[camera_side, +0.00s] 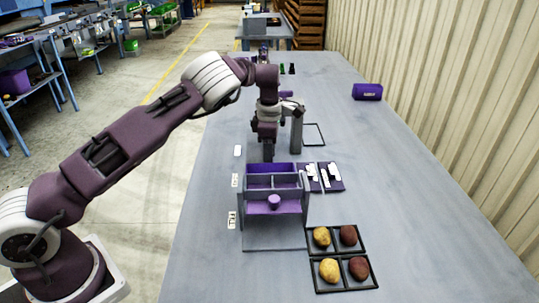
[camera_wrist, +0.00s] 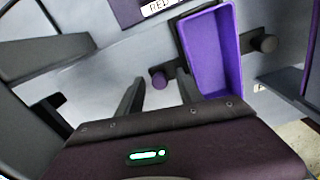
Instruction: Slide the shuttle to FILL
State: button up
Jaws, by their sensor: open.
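The shuttle (camera_side: 272,183) is a purple open box with two compartments in a grey frame on the bench. A round purple knob (camera_side: 274,201) shows on its near side. My gripper (camera_side: 268,157) points down just behind the box in the side view. The purple box (camera_wrist: 214,50) shows to the right of the fingers there. A label plate (camera_side: 232,219) lies left of the frame, its text unclear.
Two black trays (camera_side: 363,238) (camera_side: 372,288) hold potatoes at the near right. A grey post (camera_side: 297,130) stands beside my gripper. A purple case (camera_side: 367,91) sits at the back right. The right bench is mostly clear.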

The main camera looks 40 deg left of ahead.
grip_shut()
jog(key=shift+r, duration=0.1)
dwell(1.2)
